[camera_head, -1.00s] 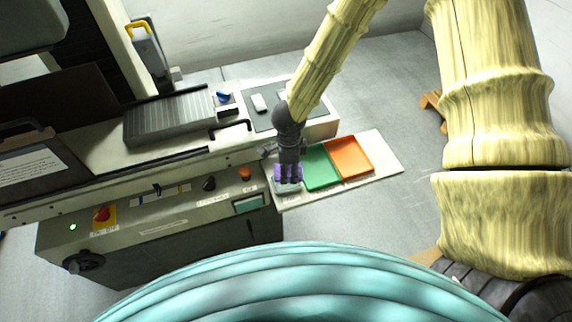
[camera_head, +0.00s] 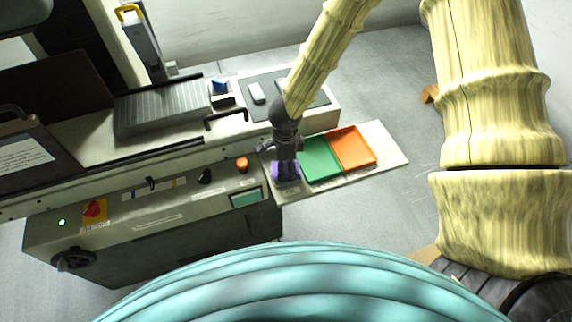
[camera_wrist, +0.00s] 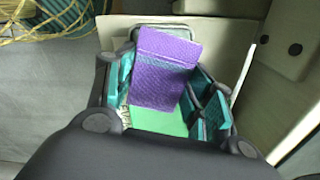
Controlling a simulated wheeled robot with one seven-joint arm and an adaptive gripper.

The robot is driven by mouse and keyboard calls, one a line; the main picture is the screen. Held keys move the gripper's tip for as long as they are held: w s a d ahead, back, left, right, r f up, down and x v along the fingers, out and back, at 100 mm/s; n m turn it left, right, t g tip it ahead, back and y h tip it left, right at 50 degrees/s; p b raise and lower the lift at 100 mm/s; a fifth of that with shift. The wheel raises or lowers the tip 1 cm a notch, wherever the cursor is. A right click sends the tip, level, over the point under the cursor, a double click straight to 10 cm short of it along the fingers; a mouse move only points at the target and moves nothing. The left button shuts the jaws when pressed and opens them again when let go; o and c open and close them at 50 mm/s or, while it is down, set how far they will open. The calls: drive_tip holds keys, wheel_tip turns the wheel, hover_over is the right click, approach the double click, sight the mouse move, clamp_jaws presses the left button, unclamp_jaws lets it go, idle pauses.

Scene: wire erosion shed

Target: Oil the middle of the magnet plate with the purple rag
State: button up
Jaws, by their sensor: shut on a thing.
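The purple rag (camera_wrist: 166,65) is between the fingers of my gripper (camera_wrist: 165,100) in the wrist view, and the gripper is shut on it. In the head view my gripper (camera_head: 286,162) points down at the left end of the pale side shelf, with the rag (camera_head: 284,175) at its fingertips. A small grey-rimmed tray (camera_wrist: 205,34) shows partly behind the rag; whether the rag touches it I cannot tell. The magnet plate appears to be the grey ribbed plate (camera_head: 163,106) on the machine bed, left of and apart from my gripper.
A green tray (camera_head: 320,160) and an orange tray (camera_head: 353,148) lie on the shelf (camera_head: 392,155) to the right. A black bar handle (camera_head: 226,118), a blue-topped item (camera_head: 220,88) and a pale block (camera_head: 257,93) are on the machine bed. The control panel (camera_head: 150,205) is in front.

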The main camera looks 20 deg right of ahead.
sight(286, 166)
drive_tip(key=shift+f, duration=0.5)
idle(1.0)
drive_tip(key=shift+f, duration=0.1)
idle(1.9)
drive_tip(key=shift+r+p, duration=3.6)
drive_tip(key=shift+p, duration=0.3)
drive_tip(key=shift+f, duration=0.1)
